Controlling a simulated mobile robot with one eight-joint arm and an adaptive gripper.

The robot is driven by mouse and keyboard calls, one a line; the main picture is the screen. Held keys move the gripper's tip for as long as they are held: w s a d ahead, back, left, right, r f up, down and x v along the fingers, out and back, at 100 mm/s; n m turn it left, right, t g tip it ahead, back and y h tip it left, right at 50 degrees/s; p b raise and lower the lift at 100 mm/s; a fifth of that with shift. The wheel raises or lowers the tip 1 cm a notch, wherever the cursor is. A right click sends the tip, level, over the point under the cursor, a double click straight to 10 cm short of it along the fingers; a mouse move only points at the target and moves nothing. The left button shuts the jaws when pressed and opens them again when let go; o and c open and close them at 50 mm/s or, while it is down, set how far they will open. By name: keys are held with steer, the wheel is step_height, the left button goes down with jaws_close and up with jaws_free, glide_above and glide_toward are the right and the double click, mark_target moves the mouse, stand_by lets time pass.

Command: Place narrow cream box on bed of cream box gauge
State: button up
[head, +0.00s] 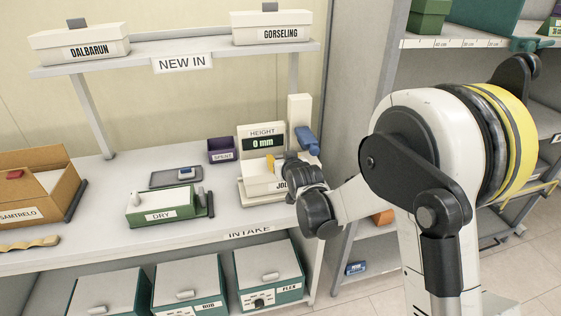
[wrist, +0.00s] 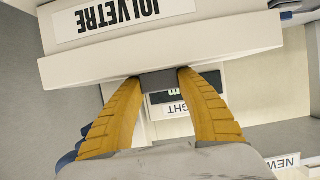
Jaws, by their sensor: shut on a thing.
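My gripper (head: 273,164) is shut on the dark knob (wrist: 159,82) on top of the narrow cream box (head: 262,181). In the wrist view its two yellow fingers (wrist: 158,76) pinch the knob, and the box (wrist: 100,63) shows an upside-down label reading JOLVETRE. The cream box gauge (head: 256,133) stands at the right of the intake counter, with a display reading HEIGHT 0 mm. The box is in front of the display, over the gauge's bed (head: 247,197). My gripper and the box hide much of the bed; I cannot tell whether they touch.
A blue part (head: 306,140) sits beside the gauge column. A purple bin (head: 221,150), a grey tray (head: 176,177) and a green DRY box (head: 160,206) stand to the left. The NEW IN shelf (head: 180,49) with cream boxes runs above. Bare counter (head: 95,225) lies farther left.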

steer(key=shift+r, duration=0.1)
steer(key=o, duration=1.4)
steer(key=shift+c, duration=0.2)
